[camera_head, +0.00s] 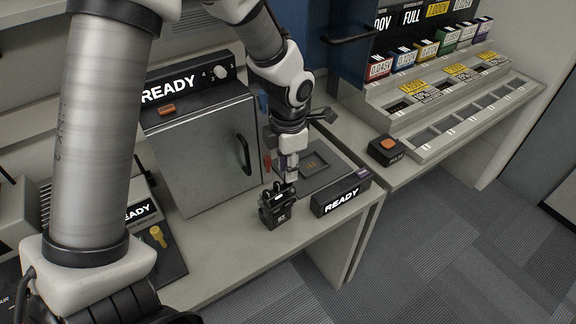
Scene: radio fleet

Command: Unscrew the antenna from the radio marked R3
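A small black radio (278,208) with a light R3 mark on its front stands upright on the front part of the grey bench (225,262). My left gripper (287,172) points down right above the radio's top. Its fingertips look close together, and a thin dark part, perhaps the antenna, shows between them and the radio. The fingers hide most of the antenna, so I cannot tell whether they grip it. My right gripper is not in view.
A READY box (341,194) and a dark tray (322,171) stand right of the radio. A grey cabinet (203,152) stands behind left. A stepped rack (450,105) with coloured labelled boxes and an orange-button box (386,150) are on the right bench.

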